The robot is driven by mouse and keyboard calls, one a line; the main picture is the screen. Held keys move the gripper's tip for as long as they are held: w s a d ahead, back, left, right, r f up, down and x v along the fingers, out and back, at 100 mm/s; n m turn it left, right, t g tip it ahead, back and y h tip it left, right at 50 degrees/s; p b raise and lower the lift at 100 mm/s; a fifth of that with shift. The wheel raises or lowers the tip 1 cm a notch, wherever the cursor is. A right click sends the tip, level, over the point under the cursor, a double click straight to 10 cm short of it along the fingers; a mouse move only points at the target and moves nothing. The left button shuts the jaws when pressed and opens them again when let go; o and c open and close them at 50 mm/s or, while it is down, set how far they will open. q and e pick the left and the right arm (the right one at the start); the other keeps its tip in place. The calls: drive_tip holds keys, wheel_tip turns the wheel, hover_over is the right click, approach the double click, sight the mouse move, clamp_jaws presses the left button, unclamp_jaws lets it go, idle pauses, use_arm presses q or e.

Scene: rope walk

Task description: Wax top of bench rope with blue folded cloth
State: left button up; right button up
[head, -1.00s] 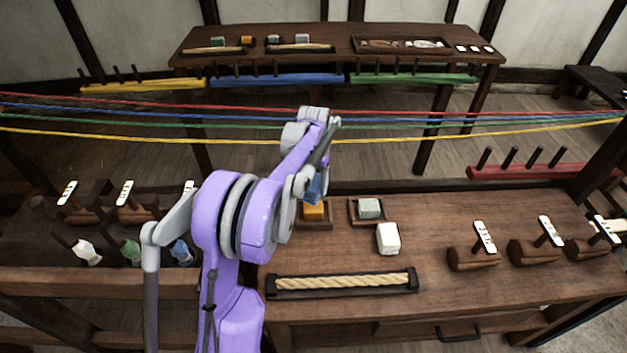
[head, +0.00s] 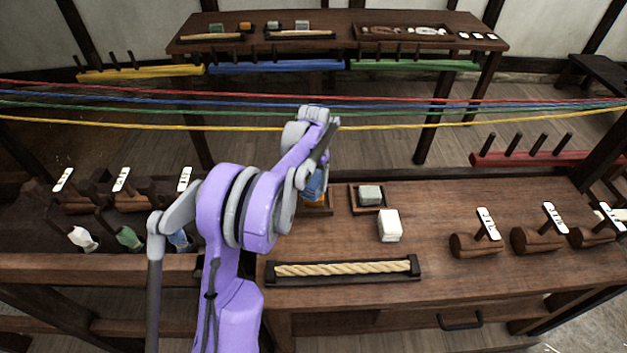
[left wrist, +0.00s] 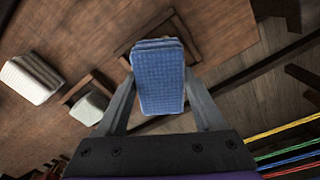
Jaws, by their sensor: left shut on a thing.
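My left gripper (left wrist: 158,100) is shut on the blue folded cloth (left wrist: 158,70), which hangs between its fingers. In the head view the cloth (head: 314,186) is partly hidden behind my purple left arm. The bench rope (head: 342,269) is a pale twisted length lying in a dark holder on the front of the bench. My right gripper is not in view.
A grey-green block (head: 370,195) sits in a second tray, with a white block (head: 389,225) in front of it. Labelled wooden tools (head: 476,242) lie to the right. Coloured strands (head: 450,127) stretch across behind the bench. The bench between the white block and labelled tools is clear.

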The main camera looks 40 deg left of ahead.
sight(313, 179)
use_arm(q)
drive_tip(key=shift+f+b, duration=0.35)
drive_tip(key=shift+f, duration=0.25)
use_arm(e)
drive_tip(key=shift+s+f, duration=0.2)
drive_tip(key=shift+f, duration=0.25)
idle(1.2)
use_arm(q)
drive_tip(key=shift+r, duration=0.15)
drive_tip(key=shift+r+p, duration=1.5)
drive_tip(key=shift+r, duration=1.95)
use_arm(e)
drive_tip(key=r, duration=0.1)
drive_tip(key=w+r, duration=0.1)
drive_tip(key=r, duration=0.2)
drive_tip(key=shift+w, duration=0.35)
use_arm(q)
drive_tip(key=shift+f, duration=0.1)
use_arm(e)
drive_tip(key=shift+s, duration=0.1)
